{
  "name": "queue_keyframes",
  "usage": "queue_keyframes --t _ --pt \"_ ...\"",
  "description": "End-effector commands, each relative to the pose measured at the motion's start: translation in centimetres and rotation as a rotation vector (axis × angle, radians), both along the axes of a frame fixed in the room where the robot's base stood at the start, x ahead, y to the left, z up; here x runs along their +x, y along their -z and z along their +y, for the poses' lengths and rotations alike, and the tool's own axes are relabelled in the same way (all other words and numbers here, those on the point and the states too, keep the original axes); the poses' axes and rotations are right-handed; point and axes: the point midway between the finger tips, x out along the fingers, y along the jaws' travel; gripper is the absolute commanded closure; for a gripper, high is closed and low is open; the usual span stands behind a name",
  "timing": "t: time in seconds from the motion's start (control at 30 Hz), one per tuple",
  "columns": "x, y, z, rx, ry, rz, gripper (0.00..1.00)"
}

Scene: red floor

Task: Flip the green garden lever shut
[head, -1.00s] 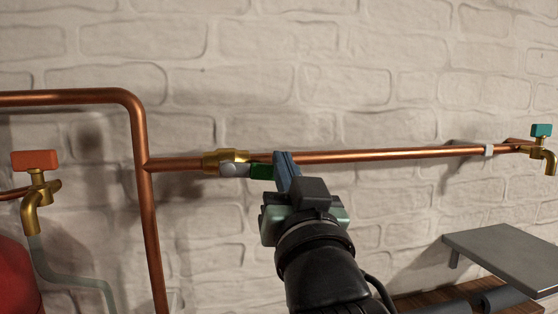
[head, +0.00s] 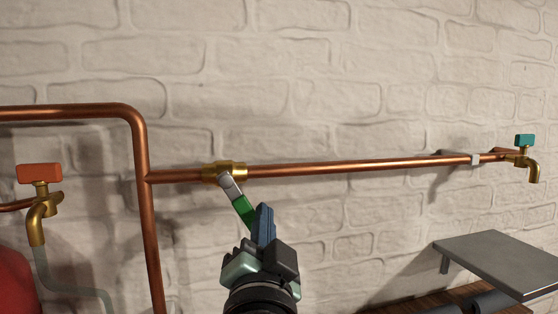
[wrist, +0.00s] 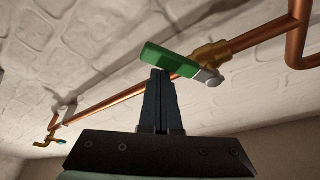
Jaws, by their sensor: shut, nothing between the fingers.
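The green lever (head: 244,209) hangs from a brass valve (head: 224,172) on the horizontal copper pipe (head: 330,166). Its grey arm slants down and to the right, at an angle to the pipe. My gripper (head: 264,212) is shut and empty, its blue fingers close against the right side of the green handle. In the wrist view the shut fingertips (wrist: 160,74) are at the green lever (wrist: 170,60), over its lower edge. I cannot tell whether they touch it.
An orange-handled tap (head: 40,185) is at the left and a teal-handled tap (head: 523,155) at the far right. A grey metal shelf (head: 495,260) juts out at the lower right. A vertical copper pipe (head: 150,240) runs left of the lever.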

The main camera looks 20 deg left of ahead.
Motion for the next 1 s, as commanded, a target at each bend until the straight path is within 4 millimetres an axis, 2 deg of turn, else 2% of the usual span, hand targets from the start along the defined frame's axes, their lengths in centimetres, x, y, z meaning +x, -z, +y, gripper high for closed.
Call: queue_keyframes --t 0.03,0.3,1.0 --pt "-0.3 0.2 0.7 0.034 -0.01 0.031 1.0" --pt "-1.0 1.3 1.7 0.209 -0.007 0.146 1.0" --pt "-1.9 1.8 3.0 0.203 -0.007 0.143 1.0"
